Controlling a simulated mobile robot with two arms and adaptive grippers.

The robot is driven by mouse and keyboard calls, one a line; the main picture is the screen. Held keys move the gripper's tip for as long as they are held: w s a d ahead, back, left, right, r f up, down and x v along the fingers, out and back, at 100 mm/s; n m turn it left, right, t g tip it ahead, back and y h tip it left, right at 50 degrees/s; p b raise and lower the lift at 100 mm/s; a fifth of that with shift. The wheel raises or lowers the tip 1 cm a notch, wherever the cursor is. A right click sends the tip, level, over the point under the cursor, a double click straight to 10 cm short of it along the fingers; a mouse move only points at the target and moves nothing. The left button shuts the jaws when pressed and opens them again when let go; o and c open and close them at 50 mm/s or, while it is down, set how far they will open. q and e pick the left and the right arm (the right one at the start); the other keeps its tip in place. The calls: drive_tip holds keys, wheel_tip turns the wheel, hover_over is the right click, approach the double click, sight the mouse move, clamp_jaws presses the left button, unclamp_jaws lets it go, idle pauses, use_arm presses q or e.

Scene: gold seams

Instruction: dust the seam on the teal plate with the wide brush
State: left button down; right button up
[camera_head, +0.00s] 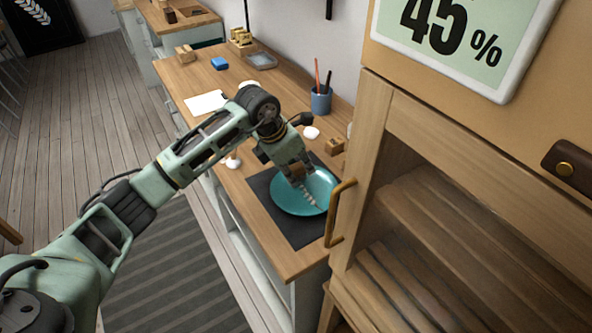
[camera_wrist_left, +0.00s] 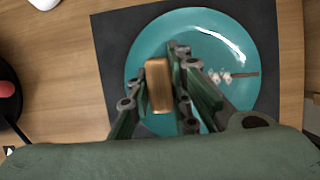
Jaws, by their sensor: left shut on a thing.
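The teal plate (camera_head: 285,202) lies on a dark mat (camera_head: 262,186) on the wooden bench, and it fills much of the left wrist view (camera_wrist_left: 165,42). A pale, broken seam (camera_head: 308,198) crosses the plate and shows right of my fingers in the wrist view (camera_wrist_left: 222,76), with a thin dark line beside it. My left gripper (camera_head: 295,178) points down over the plate. It is shut on a brown wooden piece (camera_wrist_left: 158,85), which looks like the brush's handle. The bristles are hidden, and I cannot tell whether they touch the plate. My right gripper is not in view.
A wooden cabinet (camera_head: 385,120) with a brass handle (camera_head: 338,214) stands close on the right. A blue cup (camera_head: 320,102) with tools, a small wooden block (camera_head: 334,146) and a white piece (camera_head: 311,133) are behind the plate. White paper (camera_head: 206,102) lies farther along the bench.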

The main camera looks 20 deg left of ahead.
use_arm(q)
drive_tip(key=shift+w+d+f, duration=0.1)
drive_tip(key=shift+w+d, duration=0.15)
drive_tip(key=shift+d, duration=0.05)
drive_tip(key=shift+s+d, duration=0.2)
drive_tip(key=shift+s, duration=0.9)
drive_tip(key=shift+s+d, duration=0.1)
drive_tip(key=shift+d, duration=0.8)
drive_tip(key=shift+s+d+p, duration=0.25)
drive_tip(key=shift+s+p, duration=0.1)
drive_tip(key=shift+s, duration=0.55)
drive_tip(key=shift+s+d, duration=0.15)
drive_tip(key=shift+d, duration=0.9)
drive_tip(key=shift+s+d, duration=0.2)
drive_tip(key=shift+s, duration=0.7)
drive_tip(key=shift+w+d+b, duration=0.25)
drive_tip(key=shift+d+b, duration=0.1)
drive_tip(key=shift+a, duration=0.1)
drive_tip(key=shift+a, duration=0.1)
